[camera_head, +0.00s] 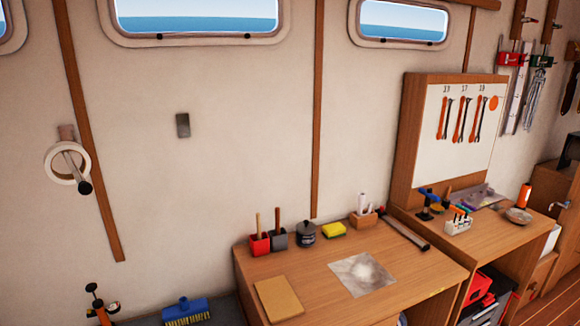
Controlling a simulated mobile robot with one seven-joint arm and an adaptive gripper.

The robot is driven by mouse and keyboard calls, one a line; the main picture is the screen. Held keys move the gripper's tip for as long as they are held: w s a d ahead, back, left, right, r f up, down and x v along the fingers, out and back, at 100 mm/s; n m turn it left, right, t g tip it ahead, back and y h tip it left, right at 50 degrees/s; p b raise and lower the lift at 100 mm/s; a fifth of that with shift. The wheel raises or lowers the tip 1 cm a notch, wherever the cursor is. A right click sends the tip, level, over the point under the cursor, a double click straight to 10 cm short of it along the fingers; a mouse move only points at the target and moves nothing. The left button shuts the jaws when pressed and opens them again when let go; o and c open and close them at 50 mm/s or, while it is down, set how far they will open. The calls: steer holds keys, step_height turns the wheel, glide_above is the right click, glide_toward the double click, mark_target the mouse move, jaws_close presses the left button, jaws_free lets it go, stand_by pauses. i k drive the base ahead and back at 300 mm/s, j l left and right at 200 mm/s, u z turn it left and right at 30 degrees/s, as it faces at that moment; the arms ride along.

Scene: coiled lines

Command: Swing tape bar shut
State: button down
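The tape bar (72,166) is on the wall at the far left, below a small brown wall mount (67,132). It is a thin grey rod that slants down to the right and seems to stick out from the wall. A black knob (85,187) caps its free end. A roll of pale tape (51,164) hangs around the bar. A small dark grey plate (183,125) is on the wall to the right, apart from the knob. My gripper is not in view.
A wooden desk (310,262) with pots, a sponge and a sheet stands at the lower centre. A blue brush (186,310) and an orange and black item (99,304) are at the lower left. The wall between the tape bar and the grey plate is clear except for a wooden strip (85,120).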

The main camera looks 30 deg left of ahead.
mark_target(85, 187)
steer(key=u, duration=2.35)
